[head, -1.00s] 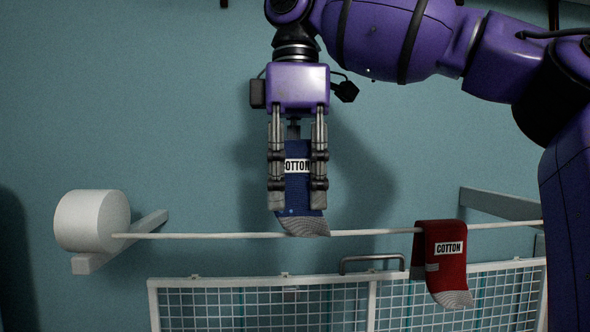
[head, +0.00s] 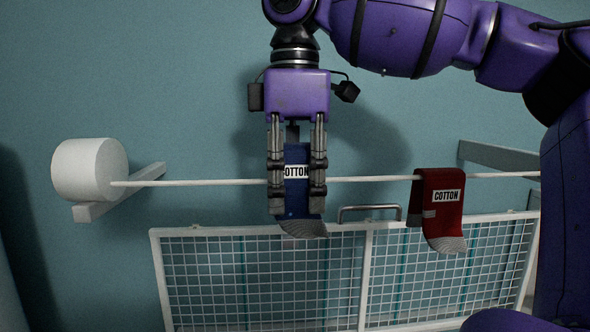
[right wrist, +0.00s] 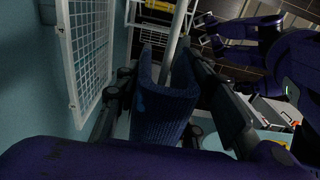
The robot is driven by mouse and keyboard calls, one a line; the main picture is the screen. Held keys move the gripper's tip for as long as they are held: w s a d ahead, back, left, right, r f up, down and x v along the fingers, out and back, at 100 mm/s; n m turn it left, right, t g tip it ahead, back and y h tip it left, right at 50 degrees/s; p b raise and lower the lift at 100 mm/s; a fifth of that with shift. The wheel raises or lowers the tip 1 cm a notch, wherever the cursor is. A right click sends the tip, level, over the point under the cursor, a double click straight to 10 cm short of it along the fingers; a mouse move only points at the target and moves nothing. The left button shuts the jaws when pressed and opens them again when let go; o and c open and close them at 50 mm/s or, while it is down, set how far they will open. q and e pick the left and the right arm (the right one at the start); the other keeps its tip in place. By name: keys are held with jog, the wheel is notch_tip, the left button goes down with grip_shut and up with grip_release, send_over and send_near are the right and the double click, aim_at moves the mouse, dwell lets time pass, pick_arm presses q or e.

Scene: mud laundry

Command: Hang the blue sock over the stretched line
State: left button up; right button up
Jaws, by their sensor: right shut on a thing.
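The blue sock (head: 296,205) has a white COTTON label and a grey toe. My right gripper (head: 297,200) is shut on it, one finger at each side. The stretched line (head: 220,183) passes behind the sock's front part at finger height, and the sock's top is above the line. In the right wrist view the sock (right wrist: 160,115) is folded in a U, with the line (right wrist: 178,35) running in between its two flaps. Whether the fold touches the line is hidden. My left gripper (right wrist: 212,38) shows at upper right in the wrist view, its dark fingers apart and empty.
A red sock (head: 441,200) hangs over the line to the right. The line runs from a white round reel (head: 90,169) on a wall bracket. A white wire-mesh rack (head: 270,285) with a grey handle (head: 370,208) stands below the line.

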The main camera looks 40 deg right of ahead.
aim_at(295, 210)
jog(key=shift+f, duration=1.5)
pick_arm(q)
jog(key=shift+s+a+f, duration=0.15)
jog(key=shift+s+a, duration=0.2)
jog(key=shift+s, duration=0.3)
pick_arm(e)
jog(key=shift+f, duration=0.25)
pick_arm(q)
jog(key=shift+w, duration=0.1)
pick_arm(e)
jog(key=o, duration=1.1)
jog(key=shift+o, duration=1)
